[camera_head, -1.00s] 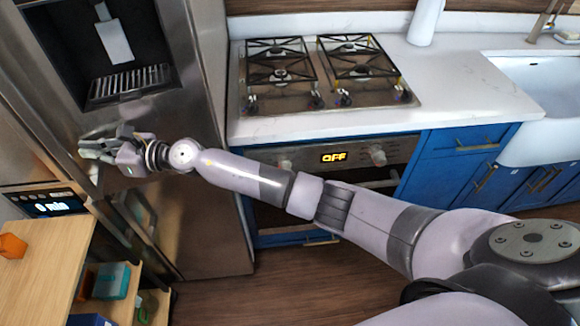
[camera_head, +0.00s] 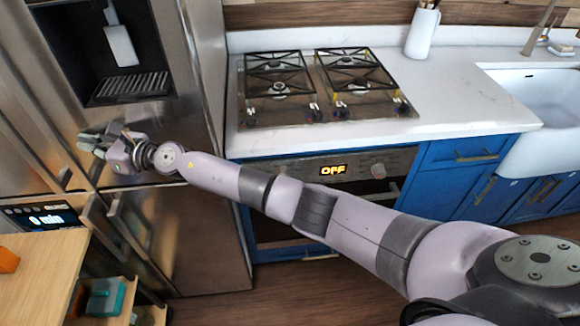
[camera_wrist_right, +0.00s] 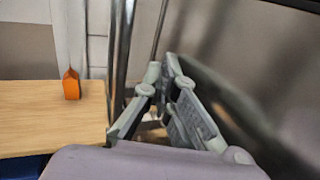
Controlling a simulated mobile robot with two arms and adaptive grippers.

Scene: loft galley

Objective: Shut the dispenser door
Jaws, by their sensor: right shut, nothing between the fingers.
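The dispenser door (camera_head: 190,135) is the steel fridge door with the dark dispenser recess (camera_head: 125,45) and its drip grille (camera_head: 130,88), at the upper left of the head view. I cannot tell how far it stands open. My right gripper (camera_head: 88,143) is at the door's lower left side, below the recess; its fingers are shut and empty. In the wrist view, the right gripper (camera_wrist_right: 170,78) points along the steel door face (camera_wrist_right: 250,65) on the right, with vertical handle bars on the left. Contact with the door is unclear. My left gripper is out of view.
A wooden counter (camera_head: 40,270) with an orange object (camera_head: 8,260) lies at the lower left. A stove (camera_head: 320,90) and a blue-fronted counter (camera_head: 455,165) stand right of the fridge. My right arm crosses in front of the oven (camera_head: 300,165).

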